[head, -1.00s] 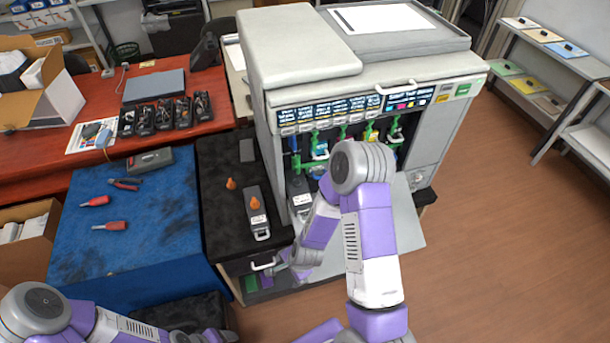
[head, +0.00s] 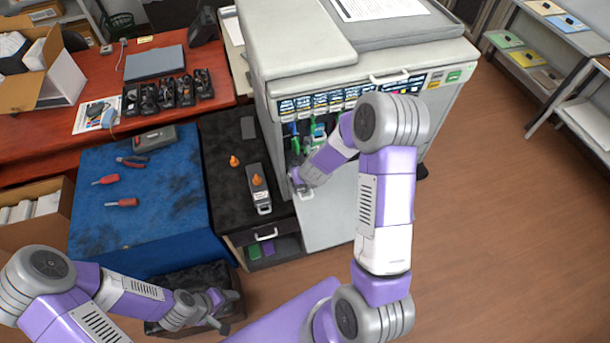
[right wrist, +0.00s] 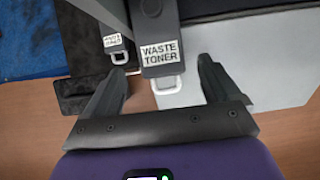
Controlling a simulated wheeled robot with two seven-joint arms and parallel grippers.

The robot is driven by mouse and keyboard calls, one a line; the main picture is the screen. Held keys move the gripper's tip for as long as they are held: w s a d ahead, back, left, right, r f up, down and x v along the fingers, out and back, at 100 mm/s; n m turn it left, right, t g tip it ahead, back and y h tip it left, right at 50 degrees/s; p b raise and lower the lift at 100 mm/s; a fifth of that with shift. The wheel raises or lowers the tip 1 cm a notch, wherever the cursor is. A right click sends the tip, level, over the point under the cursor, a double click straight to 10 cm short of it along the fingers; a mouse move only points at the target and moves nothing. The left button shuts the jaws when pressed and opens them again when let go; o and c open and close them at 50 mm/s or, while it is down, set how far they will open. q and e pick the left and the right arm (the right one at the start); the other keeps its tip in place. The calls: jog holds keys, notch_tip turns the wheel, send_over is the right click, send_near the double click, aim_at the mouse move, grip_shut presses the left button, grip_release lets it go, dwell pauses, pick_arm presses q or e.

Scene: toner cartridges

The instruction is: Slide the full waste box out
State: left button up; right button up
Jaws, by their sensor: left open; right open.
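In the right wrist view, a grey box labelled WASTE TONER (right wrist: 160,20), with a pale loop handle, sticks out toward me at the printer front. My right gripper (right wrist: 160,72) is open, with its fingers either side of the handle end, not closed on it. In the head view the right gripper (head: 299,185) is at the lower left of the printer's open front (head: 352,43) and hides most of that box. A second waste toner box (head: 258,188) lies on the black mat; it also shows in the wrist view (right wrist: 113,44). My left gripper (head: 220,306) is open and empty, low at the front.
The black-topped cabinet (head: 222,150) has a drawer handle and open shelf below. Orange caps (head: 234,161) are on it. A blue mat (head: 150,215) with red-handled tools is at left. A dark bin (head: 225,275) is under my left gripper. Floor is clear at right.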

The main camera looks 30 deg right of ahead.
jog(key=b+x, duration=0.4)
jog(key=x, duration=0.4)
jog(key=shift+f, duration=0.15)
jog(key=c, duration=1.6)
jog(key=shift+s, duration=0.1)
jog(key=shift+s+a+b, duration=0.3)
jog(key=shift+s+b, duration=0.6)
jog(key=shift+s, duration=0.3)
jog(key=shift+s+a+b, duration=0.3)
jog(key=shift+s+b, duration=0.65)
jog(key=shift+s, duration=0.25)
jog(key=shift+s+a+b, duration=0.3)
jog(key=shift+s+b, duration=0.6)
jog(key=shift+s, duration=0.35)
jog(key=shift+c, duration=0.2)
jog(key=shift+s, duration=0.1)
jog(key=shift+r, duration=0.2)
jog(key=shift+s+a+r+b, duration=0.2)
jog(key=shift+s+r, duration=0.15)
jog(key=shift+s, duration=0.45)
jog(key=shift+s+a+r+b, duration=0.1)
jog(key=shift+s+a+r, duration=0.2)
jog(key=shift+s, duration=0.5)
jog(key=shift+s+a+r+b, duration=0.1)
jog(key=shift+s+r, duration=0.25)
jog(key=shift+s, duration=0.5)
